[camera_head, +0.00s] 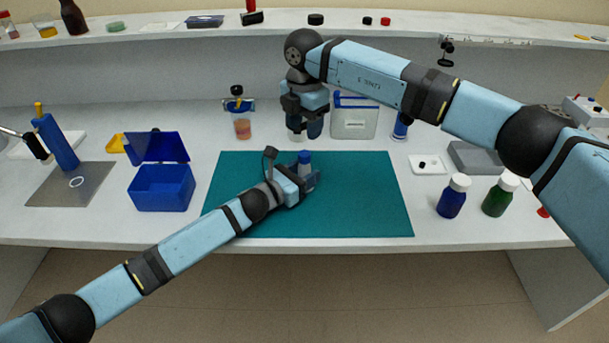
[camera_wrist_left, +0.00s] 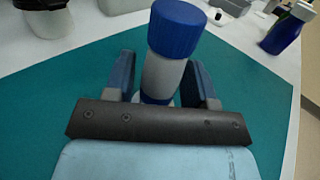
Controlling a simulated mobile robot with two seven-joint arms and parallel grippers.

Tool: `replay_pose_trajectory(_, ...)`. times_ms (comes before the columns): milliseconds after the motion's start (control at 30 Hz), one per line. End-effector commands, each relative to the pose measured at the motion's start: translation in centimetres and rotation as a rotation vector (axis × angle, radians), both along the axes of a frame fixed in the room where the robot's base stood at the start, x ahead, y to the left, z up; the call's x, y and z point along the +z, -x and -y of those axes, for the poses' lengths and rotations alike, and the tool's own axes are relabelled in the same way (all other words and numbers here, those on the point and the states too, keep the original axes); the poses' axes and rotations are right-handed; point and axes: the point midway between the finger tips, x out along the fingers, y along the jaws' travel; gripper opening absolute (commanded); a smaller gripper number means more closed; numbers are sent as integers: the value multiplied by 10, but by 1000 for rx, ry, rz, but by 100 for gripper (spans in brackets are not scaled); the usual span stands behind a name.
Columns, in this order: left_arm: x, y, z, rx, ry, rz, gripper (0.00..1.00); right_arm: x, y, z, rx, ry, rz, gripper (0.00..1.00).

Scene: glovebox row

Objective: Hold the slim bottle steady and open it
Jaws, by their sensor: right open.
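The slim bottle has a blue cap and a pale grey body. It stands upright on the teal mat (camera_head: 360,210) in the head view (camera_head: 304,158), and shows large in the left wrist view (camera_wrist_left: 168,60). My left gripper (camera_head: 308,180) is around the body, one finger on each side, and is shut on it below the cap. The fingers also show in the left wrist view (camera_wrist_left: 160,85). The bottle's lower part is hidden. My right gripper (camera_head: 304,128) is open, pointing down, behind the bottle in the picture and apart from its cap.
A pale jar (camera_head: 296,138) shows just below my right gripper. A blue box (camera_head: 163,187) with raised lid stands left of the mat. A blue bottle (camera_head: 452,200) and a green bottle (camera_head: 497,197), both white-capped, stand right. A grey bin (camera_head: 353,122) stands behind. The mat's right half is clear.

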Motion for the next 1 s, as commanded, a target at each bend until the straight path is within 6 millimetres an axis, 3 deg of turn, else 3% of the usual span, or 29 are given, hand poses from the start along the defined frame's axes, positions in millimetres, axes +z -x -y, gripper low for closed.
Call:
replay_pose_trajectory(33,0,0,0,0,0,0,39,0,0,0,0,0,0,52)
replay_pose_trajectory(200,0,0,0,0,0,0,0,0,0,0,0,0,0,52)
replay_pose_trajectory(367,0,0,0,0,0,0,0,0,0,0,-20,0,0,52)
replay_pose_trajectory(733,0,0,0,0,0,0,0,-1,0,0,-371,0,1,52)
replay_pose_trajectory(1000,0,0,0,0,0,0,0,-23,1,0,-395,1,-3,52)
